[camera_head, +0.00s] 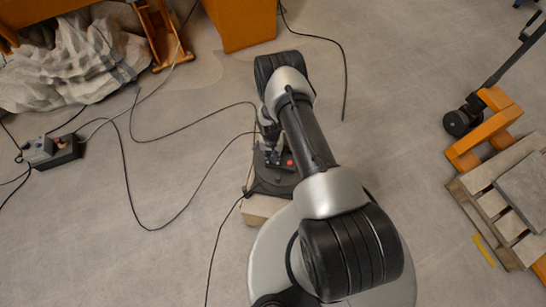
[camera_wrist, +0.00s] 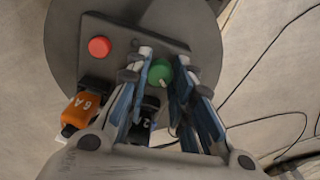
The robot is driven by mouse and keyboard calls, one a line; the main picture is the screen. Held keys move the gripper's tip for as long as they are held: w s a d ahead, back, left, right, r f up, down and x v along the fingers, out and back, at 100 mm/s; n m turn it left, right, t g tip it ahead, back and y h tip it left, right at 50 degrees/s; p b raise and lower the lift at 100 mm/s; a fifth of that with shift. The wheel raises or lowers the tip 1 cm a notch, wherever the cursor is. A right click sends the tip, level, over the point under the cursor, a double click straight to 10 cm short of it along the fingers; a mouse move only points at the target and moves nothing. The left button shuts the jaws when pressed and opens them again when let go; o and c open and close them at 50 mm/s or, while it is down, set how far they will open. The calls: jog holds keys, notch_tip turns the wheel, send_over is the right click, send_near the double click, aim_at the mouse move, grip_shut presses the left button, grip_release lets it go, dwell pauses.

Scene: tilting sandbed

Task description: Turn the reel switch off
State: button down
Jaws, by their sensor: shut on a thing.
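The cable reel (camera_head: 280,185) stands on the floor under my arm, and its grey round face (camera_wrist: 205,25) fills the top of the wrist view. On its dark panel are a red button (camera_wrist: 99,47) and a round green knob (camera_wrist: 160,74) with a pale mark, which looks like the reel switch. My gripper (camera_wrist: 162,65) has its fingertips on either side of the green knob, shut on it. In the head view, the red button (camera_head: 290,162) shows, but my arm hides the knob. An orange plug (camera_wrist: 82,108) sits below the red button; a dark plug is partly hidden between the fingers.
A control box (camera_head: 52,152) lies on the floor at left, with black cables (camera_head: 124,165) running across to the reel. A crumpled grey cloth (camera_head: 75,65) and an orange cabinet (camera_head: 240,22) are at the back. A wooden pallet (camera_head: 492,205) stands at right.

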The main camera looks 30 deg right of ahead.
jog(key=shift+n, duration=1.3)
jog(key=c, duration=1.4)
grip_release()
jog(key=shift+o, duration=0.2)
notch_tip(320, 180, up, 12)
jog(key=shift+a, duration=0.25)
